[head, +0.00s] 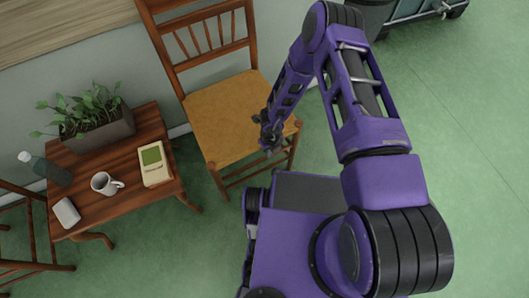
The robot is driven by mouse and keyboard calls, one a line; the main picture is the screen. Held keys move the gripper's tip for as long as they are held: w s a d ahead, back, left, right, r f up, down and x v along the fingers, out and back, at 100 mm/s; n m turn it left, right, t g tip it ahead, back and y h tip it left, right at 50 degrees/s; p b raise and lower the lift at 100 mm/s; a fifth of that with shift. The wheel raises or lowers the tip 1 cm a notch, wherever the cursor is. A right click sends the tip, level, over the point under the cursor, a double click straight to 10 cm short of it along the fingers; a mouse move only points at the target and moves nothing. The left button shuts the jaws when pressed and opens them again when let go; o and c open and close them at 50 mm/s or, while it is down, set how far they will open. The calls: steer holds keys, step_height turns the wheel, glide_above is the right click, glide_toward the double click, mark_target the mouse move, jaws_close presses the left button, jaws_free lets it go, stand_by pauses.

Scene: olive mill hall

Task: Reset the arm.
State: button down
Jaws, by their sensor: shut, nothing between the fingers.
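My purple arm is bent, rising from my base and folding down at the elbow. My gripper (268,138) is at the arm's lower end, in front of the seat of a wooden chair (222,112) in the picture. It is small and dark here, shut, with nothing held. Whether it touches the chair cannot be told from this view.
A wooden side table (95,208) stands at the left with a potted plant (95,120), a mug (105,184), a book (153,164), a bottle (45,168) and a white object (66,212). A second chair (30,225) is at the left edge. Green floor (470,130) is clear at the right.

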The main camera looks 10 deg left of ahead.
step_height(320, 180, up, 10)
steer(key=p, duration=0.2)
steer(key=shift+d, duration=0.1)
